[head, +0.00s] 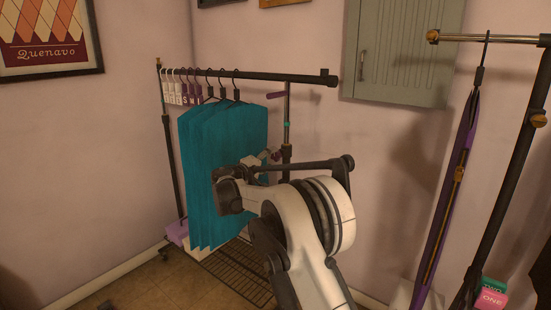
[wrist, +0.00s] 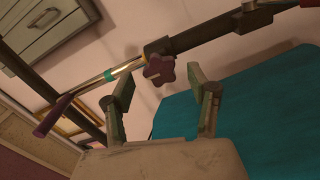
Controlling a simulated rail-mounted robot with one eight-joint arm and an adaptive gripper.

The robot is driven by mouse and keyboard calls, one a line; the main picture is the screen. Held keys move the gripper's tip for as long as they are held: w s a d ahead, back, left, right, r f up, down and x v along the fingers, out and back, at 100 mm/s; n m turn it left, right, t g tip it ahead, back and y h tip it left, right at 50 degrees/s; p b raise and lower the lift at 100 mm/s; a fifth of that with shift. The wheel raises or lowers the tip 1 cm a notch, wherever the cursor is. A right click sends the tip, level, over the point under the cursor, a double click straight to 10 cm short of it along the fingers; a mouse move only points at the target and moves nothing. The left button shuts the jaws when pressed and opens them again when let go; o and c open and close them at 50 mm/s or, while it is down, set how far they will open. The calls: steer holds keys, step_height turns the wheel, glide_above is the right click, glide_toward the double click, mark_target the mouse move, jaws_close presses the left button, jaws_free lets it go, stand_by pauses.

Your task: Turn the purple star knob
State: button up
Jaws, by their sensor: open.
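The purple star knob (wrist: 159,69) sits on the side of a dark rack post (wrist: 205,35) in the wrist view, where a thin metal rod enters the post. It shows small in the head view (head: 277,156), partly hidden by my arm. My gripper (wrist: 160,82) is open, with one finger to each side of the knob in the wrist view. The knob appears just beyond the fingertips, and I see no clear contact. In the head view my gripper (head: 262,157) is beside the rack post, close to the teal garments.
Several teal garments (head: 215,150) hang on the rack's top bar (head: 270,76), close to my gripper; teal cloth (wrist: 240,115) fills the wrist view's lower right. A purple-ended handle (wrist: 53,115) extends from the rod. A grey cabinet (head: 400,55) and second rack (head: 510,165) are at right.

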steer(key=v, duration=0.8)
steer(key=shift+s+d+r, duration=0.1)
